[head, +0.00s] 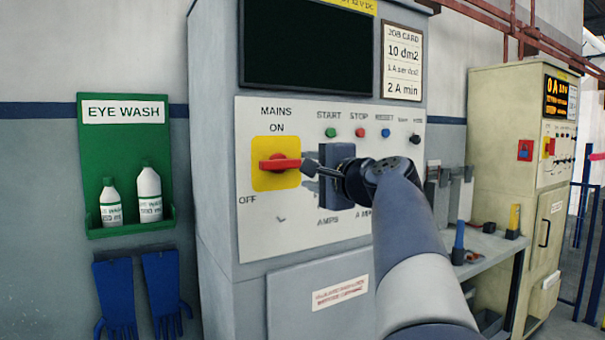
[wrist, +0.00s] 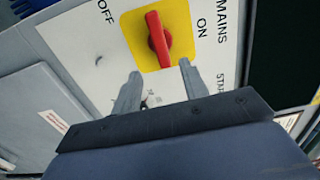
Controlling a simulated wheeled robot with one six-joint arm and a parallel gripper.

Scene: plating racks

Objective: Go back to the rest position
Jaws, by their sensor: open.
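My gripper (wrist: 158,85) is open in the wrist view. Its two fingers stand apart, with nothing between them, just short of the red mains handle (wrist: 158,40). The handle sits on a yellow plate (wrist: 187,20) on the grey cabinet's front panel. In the head view my gripper (head: 308,170) is close to the right end of the red handle (head: 280,163). There the handle lies about level, across the yellow plate (head: 275,182), between the ON and OFF labels. I cannot tell whether a fingertip touches it. My arm hides part of the panel right of the switch.
The grey cabinet (head: 212,150) has a dark screen (head: 307,45) and several coloured buttons above my arm. A green eye wash station (head: 95,160) and blue gloves (head: 115,295) hang at left. A bench (head: 490,248) and a cream cabinet (head: 495,130) stand at right.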

